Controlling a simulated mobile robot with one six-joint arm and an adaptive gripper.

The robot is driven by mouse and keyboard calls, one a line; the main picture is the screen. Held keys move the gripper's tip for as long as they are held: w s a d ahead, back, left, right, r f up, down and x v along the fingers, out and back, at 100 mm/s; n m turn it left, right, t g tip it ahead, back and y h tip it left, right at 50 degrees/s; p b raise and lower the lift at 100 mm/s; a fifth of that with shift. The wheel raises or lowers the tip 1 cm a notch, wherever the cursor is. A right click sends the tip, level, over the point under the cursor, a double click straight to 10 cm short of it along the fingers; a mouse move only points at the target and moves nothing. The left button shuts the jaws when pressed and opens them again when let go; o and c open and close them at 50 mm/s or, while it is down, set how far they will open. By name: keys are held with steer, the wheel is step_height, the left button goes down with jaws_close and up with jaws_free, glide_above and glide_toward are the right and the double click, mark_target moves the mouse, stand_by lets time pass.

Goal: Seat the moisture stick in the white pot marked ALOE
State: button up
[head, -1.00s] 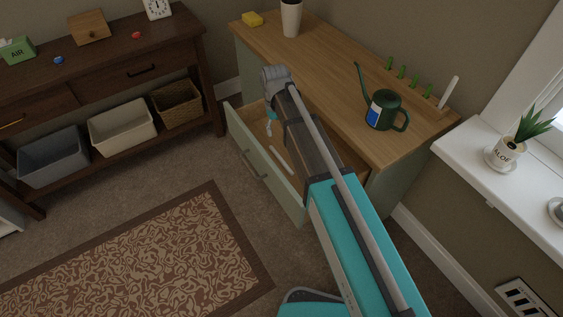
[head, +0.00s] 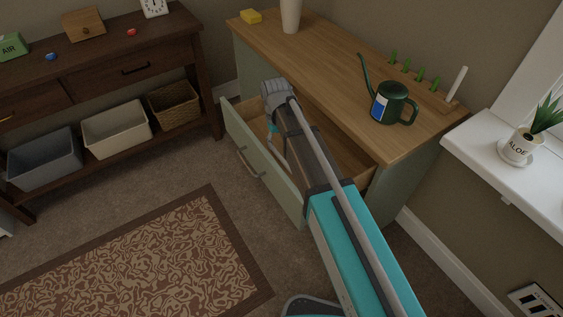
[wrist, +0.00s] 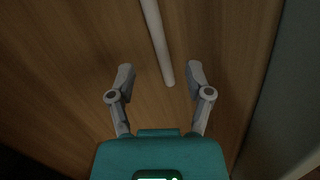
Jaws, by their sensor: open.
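The white pot marked ALOE (head: 518,147) holds a spiky green plant and stands upright on a saucer on the white windowsill at the right. A slim white rod (wrist: 158,42), likely the moisture stick, lies on the wooden floor of the open drawer (head: 262,172). In the wrist view its near end reaches between my two spread fingertips, apart from both. My gripper (wrist: 160,74) is open and empty, over the drawer's inside. In the head view my arm hides the rod and most of the gripper.
The drawer's pale green front and the cabinet's wooden top (head: 330,70) border the arm. On top stand a green watering can (head: 392,104), a white upright stick in a wooden block (head: 458,88), a white vase (head: 291,14) and a yellow sponge (head: 251,16).

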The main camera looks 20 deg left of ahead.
mark_target(281, 157)
steer(key=shift+f, duration=0.3)
steer(key=shift+s+d+f+b, duration=0.15)
steer(key=shift+f+b, duration=0.65)
steer(key=shift+b, duration=0.05)
steer(key=shift+s+d+f+b, duration=0.1)
steer(key=shift+f+b, duration=0.75)
steer(key=shift+b, duration=0.05)
steer(key=shift+s+d+f+b, duration=0.15)
steer(key=shift+f+b, duration=0.65)
steer(key=shift+b, duration=0.05)
jaws_close()
